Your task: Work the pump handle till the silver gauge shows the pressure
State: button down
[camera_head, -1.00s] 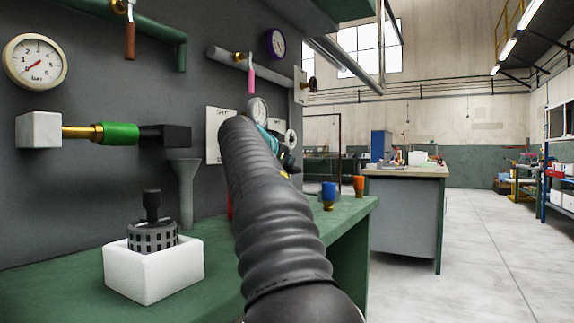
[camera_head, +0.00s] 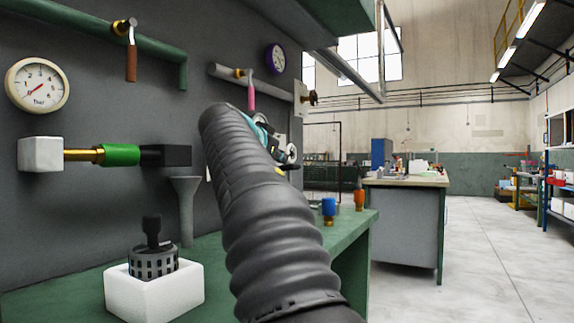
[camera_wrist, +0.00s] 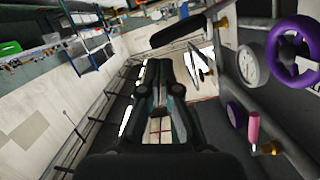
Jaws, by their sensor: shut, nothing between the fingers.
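The silver gauge (camera_wrist: 250,63) shows in the wrist view at upper right, with a white dial too small and tilted to read. In the head view my arm hides it. A black grip (camera_wrist: 180,33) with a brass fitting shows at the top of the wrist view, left of the gauge; I cannot tell for sure that it is the pump handle. My gripper (camera_wrist: 160,62) is shut and empty in the middle of the wrist view, below and left of the black grip and apart from the gauge. In the head view my arm covers most of my gripper.
A purple handwheel (camera_wrist: 295,50) and a pink valve lever (camera_wrist: 254,128) sit on the panel side. The floor at right is clear.

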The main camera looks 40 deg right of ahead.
jog(key=v, duration=0.4)
dwell(1.6)
